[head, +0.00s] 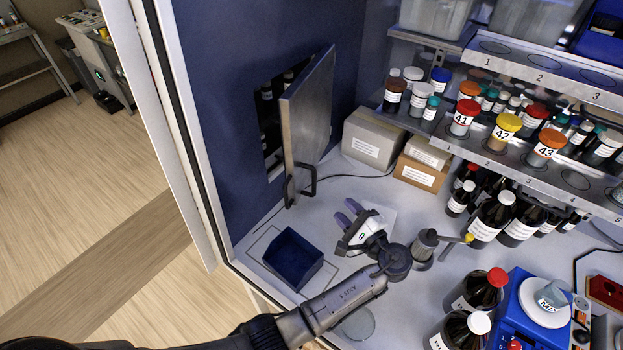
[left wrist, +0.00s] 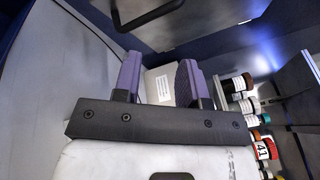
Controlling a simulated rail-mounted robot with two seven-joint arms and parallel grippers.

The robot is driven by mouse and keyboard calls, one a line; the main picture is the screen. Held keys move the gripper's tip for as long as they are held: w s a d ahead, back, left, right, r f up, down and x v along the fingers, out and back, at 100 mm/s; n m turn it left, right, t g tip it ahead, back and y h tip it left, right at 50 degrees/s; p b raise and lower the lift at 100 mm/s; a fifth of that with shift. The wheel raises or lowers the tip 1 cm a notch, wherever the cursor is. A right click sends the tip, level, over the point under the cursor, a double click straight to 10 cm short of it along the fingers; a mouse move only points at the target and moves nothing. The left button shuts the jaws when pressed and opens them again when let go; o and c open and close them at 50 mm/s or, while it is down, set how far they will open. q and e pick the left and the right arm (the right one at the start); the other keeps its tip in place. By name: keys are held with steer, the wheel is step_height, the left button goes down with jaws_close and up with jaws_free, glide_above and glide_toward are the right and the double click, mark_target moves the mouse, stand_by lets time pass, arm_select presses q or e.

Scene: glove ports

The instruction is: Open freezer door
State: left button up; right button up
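The freezer door (head: 309,120) is a grey metal panel in the dark blue wall in the head view. It stands ajar, swung outward, and bottles show in the dark opening at its left. Its black bar handle (head: 289,190) is near the door's lower edge; a black handle also shows at the top of the left wrist view (left wrist: 150,18). My left gripper (head: 346,211) is open, with its two purple fingers apart and nothing between them. It is below and right of the handle, apart from it. My right gripper is not in view.
A dark blue open bin (head: 293,259) sits on the white worktop left of my gripper. Cardboard boxes (head: 373,138) stand right of the door. Shelves with several labelled bottles (head: 462,117) and dark bottles (head: 490,217) fill the right.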

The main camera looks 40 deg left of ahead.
mark_target(315, 181)
arm_select(q)
steer(key=w+a+m, duration=0.1)
steer(key=a+m, duration=0.2)
steer(key=a, duration=0.1)
steer(key=w+a+m+p, duration=0.1)
steer(key=a+m, duration=0.3)
steer(key=a, duration=0.1)
steer(key=w+a+m, duration=0.1)
steer(key=a+m, duration=0.2)
steer(key=a, duration=0.1)
steer(key=shift+w+a+f+m, duration=0.1)
steer(key=shift+a+f+m, duration=0.1)
steer(key=shift+m, duration=0.2)
jaws_close()
stand_by(0.5)
